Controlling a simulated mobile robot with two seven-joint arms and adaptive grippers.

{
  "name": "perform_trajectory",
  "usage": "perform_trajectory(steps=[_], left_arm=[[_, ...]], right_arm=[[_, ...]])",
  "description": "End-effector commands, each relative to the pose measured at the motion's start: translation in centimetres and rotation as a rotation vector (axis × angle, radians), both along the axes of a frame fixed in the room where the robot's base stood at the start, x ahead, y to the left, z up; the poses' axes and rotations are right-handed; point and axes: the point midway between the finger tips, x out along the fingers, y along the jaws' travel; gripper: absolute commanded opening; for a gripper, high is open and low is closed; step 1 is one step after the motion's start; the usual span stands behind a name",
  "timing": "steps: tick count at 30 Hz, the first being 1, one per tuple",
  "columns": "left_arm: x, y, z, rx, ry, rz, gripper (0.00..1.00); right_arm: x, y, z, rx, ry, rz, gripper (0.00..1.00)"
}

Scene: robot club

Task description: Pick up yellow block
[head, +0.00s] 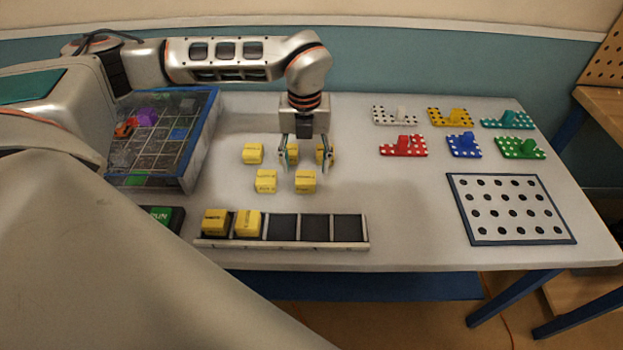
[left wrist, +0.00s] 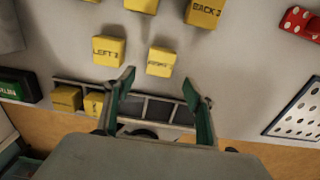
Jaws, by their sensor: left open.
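Several yellow blocks with dark lettering lie on the grey table. The far row has a left block (head: 253,154), a middle block (head: 293,152) and a right block (head: 321,152), the last two partly hidden by my fingers. The near row has a left block (head: 266,181), reading LEFT 3 in the left wrist view (left wrist: 108,51), and a right block (head: 305,181). My left gripper (head: 307,158) points down, open and empty, above the blocks. In the left wrist view the near right block (left wrist: 160,62) appears just beyond and between the fingertips (left wrist: 158,80). My right gripper is not in view.
Two more yellow blocks (head: 215,222) sit in the left slots of a rack (head: 345,245); its other slots are empty. A blue-edged grid tray (head: 200,150) stands left. Coloured dotted pieces (head: 403,147) and a holed board (head: 512,208) lie right. The table between is clear.

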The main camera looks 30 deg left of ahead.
Motion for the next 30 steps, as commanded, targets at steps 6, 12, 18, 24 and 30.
perform_trajectory(steps=[6,12,18,24,30], left_arm=[[-0.2,-0.1,-2.4,-0.002,0.003,-0.004,0.54],[-0.4,-0.1,-5.3,-0.003,0.003,-0.005,0.54],[-0.3,-0.1,-6.6,-0.004,0.001,-0.004,0.54],[-0.3,-0.1,-6.6,-0.004,0.000,-0.005,0.54],[-0.3,-0.1,-6.6,-0.004,0.000,-0.005,0.12]], right_arm=[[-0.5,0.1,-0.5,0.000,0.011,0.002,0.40],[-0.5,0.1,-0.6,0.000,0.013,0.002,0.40],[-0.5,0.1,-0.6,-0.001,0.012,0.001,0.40],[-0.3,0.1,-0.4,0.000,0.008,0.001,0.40],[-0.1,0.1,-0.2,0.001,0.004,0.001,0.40]])
